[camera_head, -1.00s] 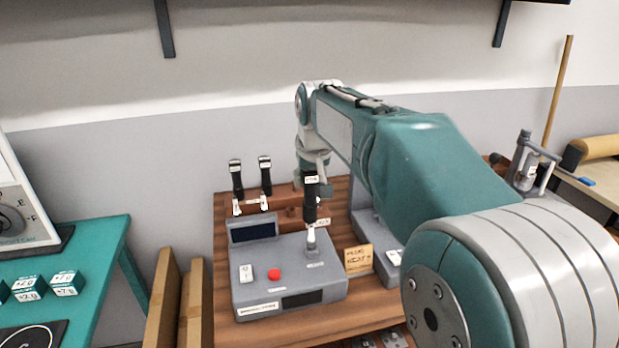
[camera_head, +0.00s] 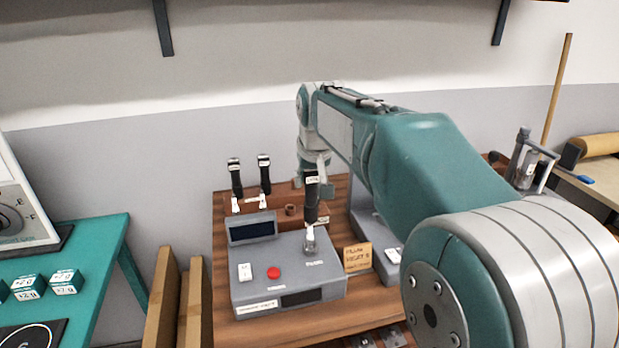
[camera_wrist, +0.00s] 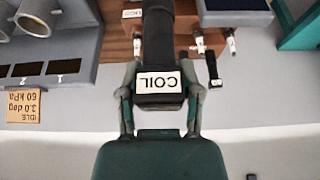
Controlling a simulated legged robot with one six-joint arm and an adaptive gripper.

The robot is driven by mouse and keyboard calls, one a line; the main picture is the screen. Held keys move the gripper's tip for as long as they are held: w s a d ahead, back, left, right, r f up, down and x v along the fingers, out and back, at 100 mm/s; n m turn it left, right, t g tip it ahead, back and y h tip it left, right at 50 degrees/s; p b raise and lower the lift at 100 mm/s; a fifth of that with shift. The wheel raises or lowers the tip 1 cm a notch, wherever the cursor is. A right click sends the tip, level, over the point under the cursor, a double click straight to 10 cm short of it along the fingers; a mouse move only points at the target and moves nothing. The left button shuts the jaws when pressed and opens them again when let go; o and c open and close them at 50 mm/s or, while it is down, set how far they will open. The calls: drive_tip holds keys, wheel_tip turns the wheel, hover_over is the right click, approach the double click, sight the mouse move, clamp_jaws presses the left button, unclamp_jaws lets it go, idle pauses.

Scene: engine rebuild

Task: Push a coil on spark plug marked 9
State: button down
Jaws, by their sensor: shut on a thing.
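A black coil with a white COIL label (camera_wrist: 158,84) is held between the fingers of my gripper (camera_wrist: 160,98) in the wrist view. In the head view this coil (camera_head: 311,200) stands upright over a grey tester box (camera_head: 255,290), its lower end at a metal socket (camera_head: 310,241) on the box top. Whether it is fully seated there I cannot tell. Two more black coils, one on the left (camera_head: 236,177) and one on the right (camera_head: 264,174), stand on a wooden rack behind the box. I see no spark plug marked 9.
The tester has a red button (camera_head: 273,272), a white switch (camera_head: 245,272) and a dark screen (camera_head: 252,229). A teal table (camera_head: 105,245) with small boxes is at left.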

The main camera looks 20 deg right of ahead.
sight(309, 198)
drive_tip(key=shift+f, duration=2.45)
idle(1.1)
drive_tip(key=shift+c, duration=0.9)
unclamp_jaws()
drive_tip(key=shift+r, duration=3.7)
